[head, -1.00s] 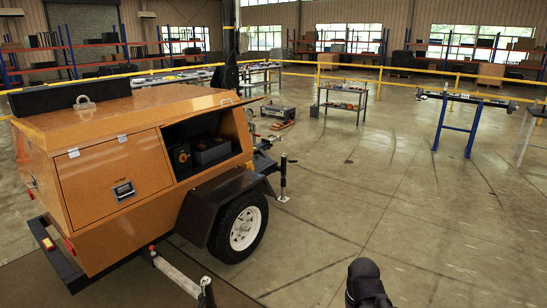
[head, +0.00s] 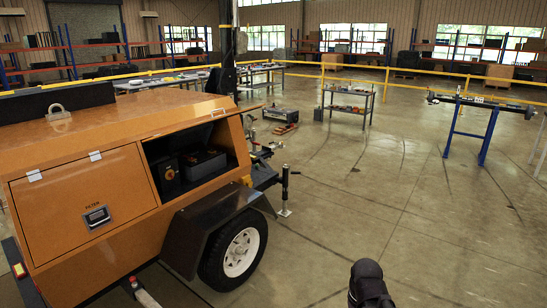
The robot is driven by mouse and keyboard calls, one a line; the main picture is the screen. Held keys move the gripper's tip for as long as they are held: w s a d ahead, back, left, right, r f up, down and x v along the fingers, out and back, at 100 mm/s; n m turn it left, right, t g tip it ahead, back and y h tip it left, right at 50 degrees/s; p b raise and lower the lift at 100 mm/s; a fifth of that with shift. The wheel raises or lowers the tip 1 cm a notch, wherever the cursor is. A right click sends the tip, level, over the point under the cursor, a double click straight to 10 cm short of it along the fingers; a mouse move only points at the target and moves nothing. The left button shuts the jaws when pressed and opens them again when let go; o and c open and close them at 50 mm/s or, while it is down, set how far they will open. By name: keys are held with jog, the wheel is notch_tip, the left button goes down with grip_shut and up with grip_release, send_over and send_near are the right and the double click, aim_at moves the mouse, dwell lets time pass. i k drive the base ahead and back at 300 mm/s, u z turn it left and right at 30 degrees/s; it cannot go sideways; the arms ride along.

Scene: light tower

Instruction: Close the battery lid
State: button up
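An orange light tower trailer (head: 95,225) stands at the left in the head view. Its side compartment (head: 195,160) is open, and a dark box, probably the battery (head: 203,163), sits inside with a small red and yellow switch beside it. A shut door (head: 85,190) marked FILTER, with a dark latch, is left of the opening. A black rounded part of my arm shows at the bottom edge. My gripper is not in view.
A black fender (head: 210,225) and wheel (head: 235,252) stick out below the opening. A jack stand (head: 284,190) is at the trailer's right end. Open concrete floor (head: 400,205) lies to the right. A cart (head: 347,103) and a blue-legged stand (head: 470,130) are farther back.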

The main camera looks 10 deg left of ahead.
aim_at(203, 133)
jog(key=z, duration=0.05)
jog(key=i, duration=2.75)
jog(key=u, duration=4.2)
jog(key=i, duration=0.1)
jog(key=z, duration=2.3)
